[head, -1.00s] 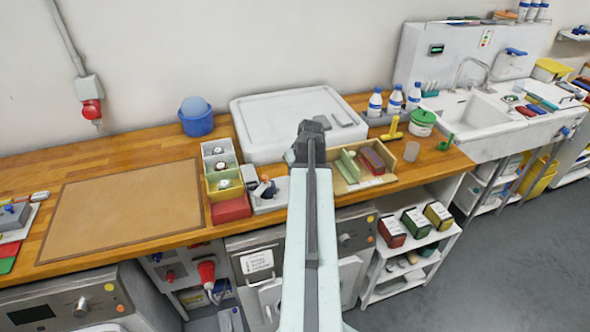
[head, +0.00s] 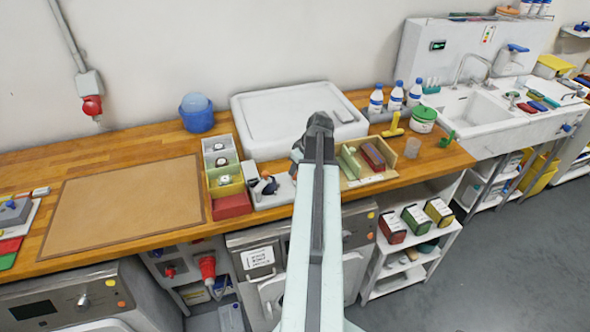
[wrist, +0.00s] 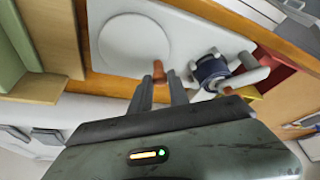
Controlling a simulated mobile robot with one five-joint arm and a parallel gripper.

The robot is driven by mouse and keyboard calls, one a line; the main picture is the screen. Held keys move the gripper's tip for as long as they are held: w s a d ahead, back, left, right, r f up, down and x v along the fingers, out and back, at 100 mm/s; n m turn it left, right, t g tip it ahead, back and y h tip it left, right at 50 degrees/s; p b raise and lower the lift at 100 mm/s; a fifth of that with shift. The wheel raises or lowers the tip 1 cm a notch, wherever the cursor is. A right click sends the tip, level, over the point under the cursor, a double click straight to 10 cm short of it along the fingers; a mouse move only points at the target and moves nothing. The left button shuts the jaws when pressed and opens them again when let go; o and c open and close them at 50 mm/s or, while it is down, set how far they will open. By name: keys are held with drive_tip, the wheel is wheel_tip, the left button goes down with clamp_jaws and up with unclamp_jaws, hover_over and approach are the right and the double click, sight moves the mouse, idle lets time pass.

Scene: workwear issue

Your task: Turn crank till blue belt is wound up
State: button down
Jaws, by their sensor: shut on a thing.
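The winder has a pale base with a round disc (wrist: 135,43), seen in the wrist view. In the head view its base (head: 275,198) stands at the counter's front edge. The dark blue belt (wrist: 210,70) is a roll on a grey spindle; it also shows in the head view (head: 268,186). The crank's orange-brown handle (wrist: 171,79) is between the fingertips of my gripper (wrist: 166,80), which is shut on it beside the roll. In the head view my arm hides the fingertips and part of the winder. I cannot tell how much belt is loose.
A wooden tray (head: 388,176) with green and dark red pieces lies right of the winder. Small bins (head: 230,206) stand to its left. A large white tray (head: 250,141) lies behind. The brown mat (head: 120,210) at left is bare.

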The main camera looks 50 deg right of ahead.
drive_tip(key=shift+w+a, duration=0.1)
drive_tip(key=c, duration=1.3)
unclamp_jaws()
drive_tip(key=shift+o, duration=0.2)
drive_tip(key=shift+r, duration=0.1)
drive_tip(key=p+v, duration=0.7)
drive_tip(key=shift+r, duration=0.3)
